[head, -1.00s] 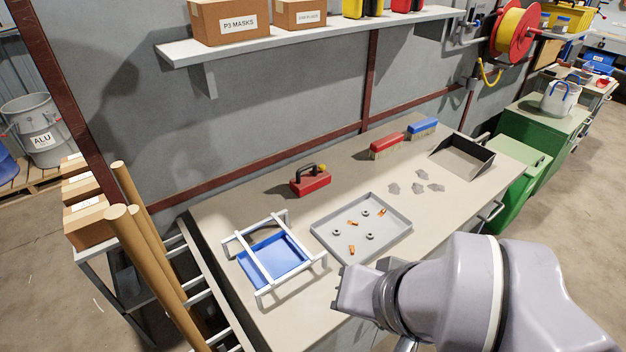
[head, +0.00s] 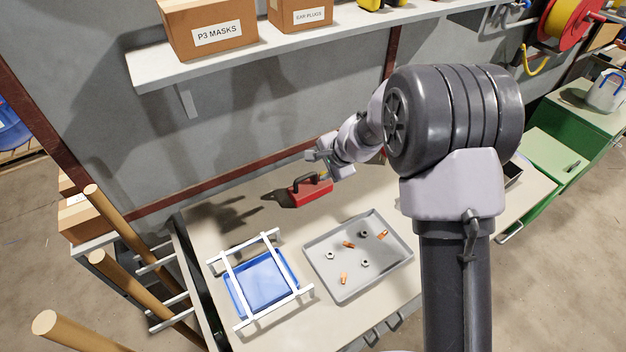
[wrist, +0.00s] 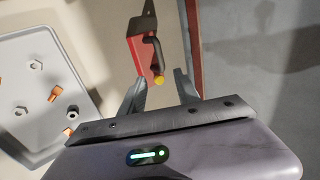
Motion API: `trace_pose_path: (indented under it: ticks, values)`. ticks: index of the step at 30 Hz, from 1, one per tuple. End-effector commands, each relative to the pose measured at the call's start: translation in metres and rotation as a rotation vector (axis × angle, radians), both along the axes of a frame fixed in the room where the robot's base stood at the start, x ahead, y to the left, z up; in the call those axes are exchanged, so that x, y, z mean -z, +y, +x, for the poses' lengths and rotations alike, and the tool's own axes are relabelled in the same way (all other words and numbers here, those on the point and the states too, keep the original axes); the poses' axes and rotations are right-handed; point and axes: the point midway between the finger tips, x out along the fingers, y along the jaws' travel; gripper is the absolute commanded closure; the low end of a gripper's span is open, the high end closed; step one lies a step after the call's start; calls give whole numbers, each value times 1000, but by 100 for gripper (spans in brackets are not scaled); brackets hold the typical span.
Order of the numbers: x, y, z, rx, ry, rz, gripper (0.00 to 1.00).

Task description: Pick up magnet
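The magnet is a red block (head: 312,191) with a black handle, standing on the workbench toward the wall. In the wrist view the red magnet (wrist: 143,58) lies ahead of the fingers, with its dark handle on the right and a yellow knob at its near end. My gripper (head: 318,155) is above and just behind the magnet in the head view. In the wrist view my gripper (wrist: 160,88) has its two fingers apart with nothing between them; the yellow knob shows just beyond the tips. The fingers do not appear to touch the magnet.
A grey tray (head: 338,289) with nuts and copper pieces lies in front of the magnet. A blue tray (head: 262,281) under a white frame (head: 224,263) stands to the left. The wall and a shelf (head: 270,50) are behind. My arm hides the bench's right part.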

Motion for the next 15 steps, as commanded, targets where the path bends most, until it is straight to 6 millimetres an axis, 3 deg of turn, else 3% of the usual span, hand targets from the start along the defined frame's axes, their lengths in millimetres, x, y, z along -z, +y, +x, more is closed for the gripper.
trace_pose_path:
  ticks: [1,3,15]
  values:
    - [18,5,7,-2,2,-1,62]
    - [33,11,16,-2,2,-1,62]
    - [87,36,48,-3,2,-1,62]
